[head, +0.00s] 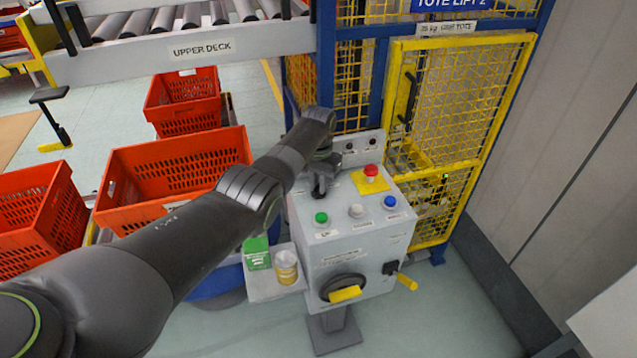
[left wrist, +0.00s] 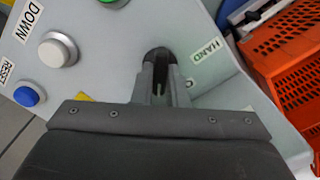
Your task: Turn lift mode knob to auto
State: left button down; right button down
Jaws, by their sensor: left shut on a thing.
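The lift mode knob (left wrist: 156,54) is a dark knob on the sloping grey control panel (head: 335,240); in the left wrist view its rounded end shows beyond my fingers. My left gripper (head: 320,186) is at the panel's upper left, shut on the knob; its fingers also show in the left wrist view (left wrist: 160,88). A HAND label (left wrist: 208,62) is to the right of the knob in that view. Another label beside the fingers is mostly covered, and no AUTO label can be read. The knob's pointing direction is unclear. My right gripper is not in view.
Green (head: 321,218), white (head: 356,210) and blue (head: 390,201) buttons and a red emergency stop (head: 371,172) are close by. Orange totes (head: 185,165) stand left. A yellow mesh gate (head: 455,100) stands behind. Floor right of the box is clear.

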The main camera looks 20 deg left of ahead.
pick_arm(q)
jog(key=shift+r, duration=0.1)
jog(key=c, duration=1.4)
grip_release()
jog(key=shift+c, duration=0.2)
jog(key=shift+r, duration=0.45)
notch_tip(320, 180, up, 16)
jog(key=b, duration=0.1)
jog(key=shift+r+b, duration=0.25)
jog(key=shift+b, duration=0.05)
